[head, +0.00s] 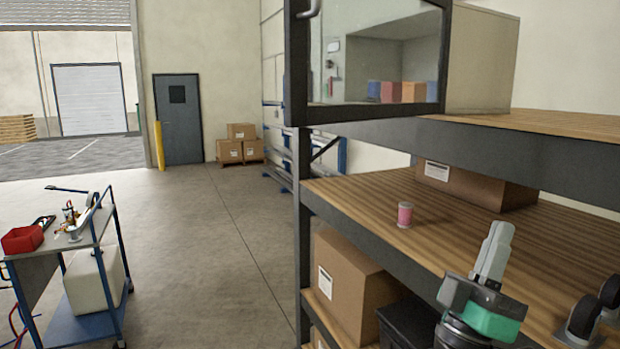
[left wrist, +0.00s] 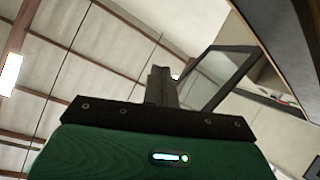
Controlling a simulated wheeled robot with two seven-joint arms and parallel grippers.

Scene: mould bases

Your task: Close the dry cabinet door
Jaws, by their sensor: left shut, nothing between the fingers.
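The dry cabinet (head: 484,62) is a beige box on the upper shelf, cut off by the top edge of the head view. Its dark-framed glass door (head: 294,75) stands out from the front, with a handle (head: 310,9) at its top left. Coloured boxes show through the glass. In the left wrist view the door (left wrist: 238,78) stands open at an angle to the cabinet. My left gripper (head: 499,230) is shut and empty, pointing up, below and right of the door and apart from it. Its fingers show in the left wrist view (left wrist: 162,72). My right gripper is out of view.
The wooden shelf (head: 350,193) holds a pink spool (head: 404,214), a cardboard box (head: 474,185) and black-wheeled castors (head: 583,318). Another carton (head: 345,285) stands below. A blue trolley (head: 85,325) is at the left. The floor between trolley and rack is clear.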

